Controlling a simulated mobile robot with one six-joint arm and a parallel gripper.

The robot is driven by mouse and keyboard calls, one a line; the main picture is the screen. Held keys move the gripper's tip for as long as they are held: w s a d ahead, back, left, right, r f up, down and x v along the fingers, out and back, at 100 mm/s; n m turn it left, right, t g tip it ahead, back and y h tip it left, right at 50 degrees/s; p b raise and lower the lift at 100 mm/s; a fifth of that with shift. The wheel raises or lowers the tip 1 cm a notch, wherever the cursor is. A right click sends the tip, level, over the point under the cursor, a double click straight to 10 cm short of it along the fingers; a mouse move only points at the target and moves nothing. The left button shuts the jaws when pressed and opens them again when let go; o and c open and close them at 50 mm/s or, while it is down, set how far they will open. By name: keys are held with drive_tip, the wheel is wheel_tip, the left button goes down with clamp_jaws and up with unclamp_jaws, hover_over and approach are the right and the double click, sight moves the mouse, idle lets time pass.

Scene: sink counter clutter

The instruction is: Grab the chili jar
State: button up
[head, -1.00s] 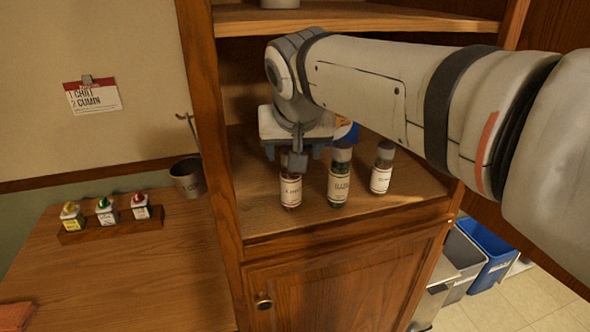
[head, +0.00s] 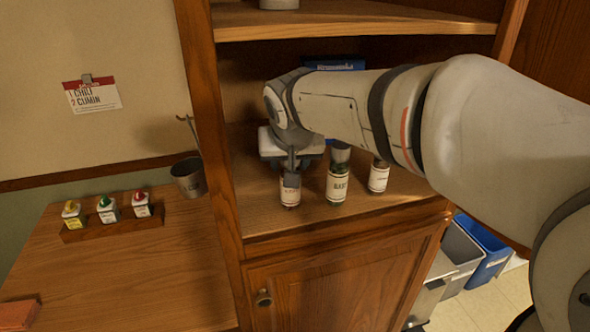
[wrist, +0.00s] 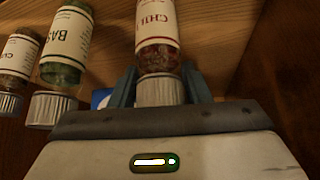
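The chili jar (head: 290,191), with a white label in red letters and red contents, stands upright on the cabinet shelf, leftmost of three jars. In the wrist view the chili jar (wrist: 158,27) appears upside down, with its grey cap between my fingers. My gripper (head: 290,178) is over the top of the jar and hides its cap in the head view. In the wrist view my gripper (wrist: 160,80) has one finger on each side of the cap. The fingers look apart, close beside the cap; contact cannot be made out.
A green basil jar (head: 337,186) stands close to the right, with a third jar (head: 379,178) beyond it. The cabinet's left post (head: 205,110) is near on the left. A blue box (head: 335,64) is behind. A small rack (head: 113,222) with bottles sits on the counter.

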drive_tip(key=c, duration=0.7)
drive_tip(key=shift+o, duration=0.2)
drive_tip(key=shift+r, duration=0.1)
